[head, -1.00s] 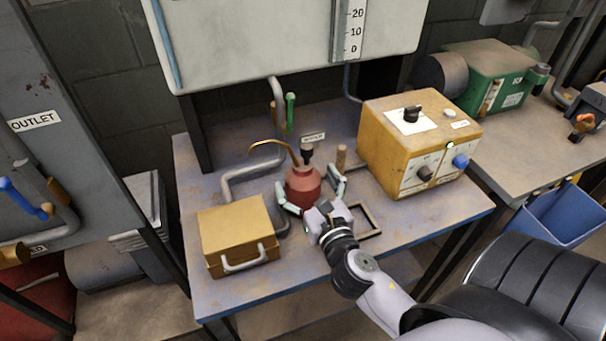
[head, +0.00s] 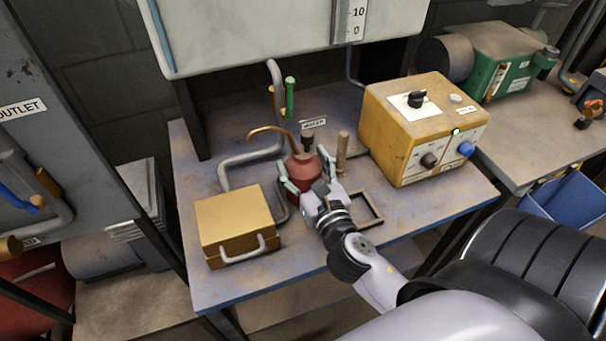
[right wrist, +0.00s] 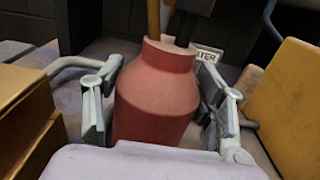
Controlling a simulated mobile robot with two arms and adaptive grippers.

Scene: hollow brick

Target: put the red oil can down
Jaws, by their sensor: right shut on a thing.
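The red oil can (head: 301,169) has a round body, a black cap and a thin curved brass spout. It is upright over the blue-grey worktable (head: 232,292), between the yellow box and the yellow control box. My right gripper (head: 304,183) is shut on the can, one finger on each side of its body. In the right wrist view the red can (right wrist: 157,95) fills the space between the fingers of the gripper (right wrist: 158,108). The can's base is hidden, so I cannot tell whether it touches the table. My left gripper is not in view.
A yellow box with a handle (head: 236,226) is left of the can. A yellow control box (head: 421,128) stands to the right. A wooden peg (head: 342,152) and a small open frame (head: 374,222) are close on the right. A pipe (head: 226,172) runs behind. The table front is clear.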

